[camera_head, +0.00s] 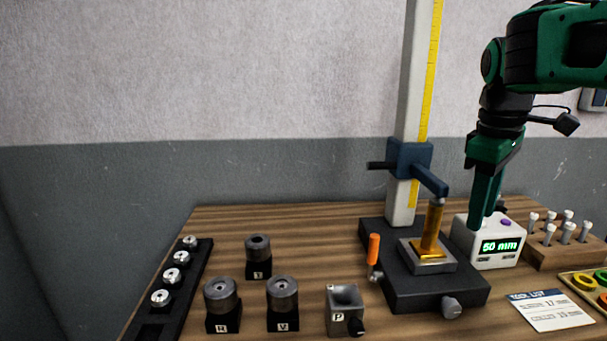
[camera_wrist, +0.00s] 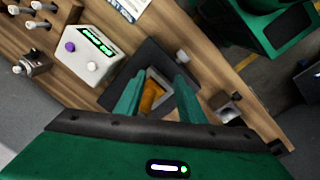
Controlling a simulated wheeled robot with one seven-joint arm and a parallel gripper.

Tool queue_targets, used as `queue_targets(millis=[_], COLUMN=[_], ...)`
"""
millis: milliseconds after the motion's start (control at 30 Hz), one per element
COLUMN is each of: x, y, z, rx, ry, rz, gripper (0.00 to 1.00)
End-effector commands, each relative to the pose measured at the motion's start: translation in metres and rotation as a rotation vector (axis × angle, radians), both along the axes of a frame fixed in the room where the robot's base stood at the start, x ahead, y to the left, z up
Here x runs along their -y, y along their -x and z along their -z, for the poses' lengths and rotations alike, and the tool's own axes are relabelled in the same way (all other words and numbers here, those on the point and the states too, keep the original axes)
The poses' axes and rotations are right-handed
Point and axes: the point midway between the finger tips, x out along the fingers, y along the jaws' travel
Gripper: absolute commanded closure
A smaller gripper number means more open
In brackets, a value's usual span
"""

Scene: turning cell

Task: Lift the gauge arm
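The height gauge has a pale column (camera_head: 407,95) with a yellow scale, on a dark base (camera_head: 425,291). The blue gauge arm (camera_head: 431,181) reaches forward from a blue carriage (camera_head: 409,158) low on the column. Its tip appears to meet the top of an upright brass part (camera_head: 433,232) standing on a metal plate. The brass part shows between the fingers in the wrist view (camera_wrist: 152,97). My gripper (camera_head: 475,226) points down right of the gauge arm, in front of the display box. Its fingers are apart and hold nothing in the wrist view (camera_wrist: 159,78). The gauge arm is not clear there.
A white display box (camera_head: 487,243) reading 50 mm stands right of the base. An orange-handled lever (camera_head: 374,250) rises at the base's left side. A wooden rack (camera_head: 565,255) and a card (camera_head: 549,311) are right.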

Motion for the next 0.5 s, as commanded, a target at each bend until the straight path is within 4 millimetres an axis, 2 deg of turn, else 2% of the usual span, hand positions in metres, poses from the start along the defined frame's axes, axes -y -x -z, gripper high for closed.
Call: queue_targets(millis=[100,200,400,500], x=[0.026,0.044,0.053,0.052], y=[0.046,0.088,0.158,0.178], z=[0.042,0.082,0.148,0.169], rx=[-0.006,-0.007,-0.019,-0.026], ry=[-0.026,-0.056,-0.118,-0.140], rz=[0.279,0.535,0.950,1.074], gripper=[0.64,0.64,0.64,0.64])
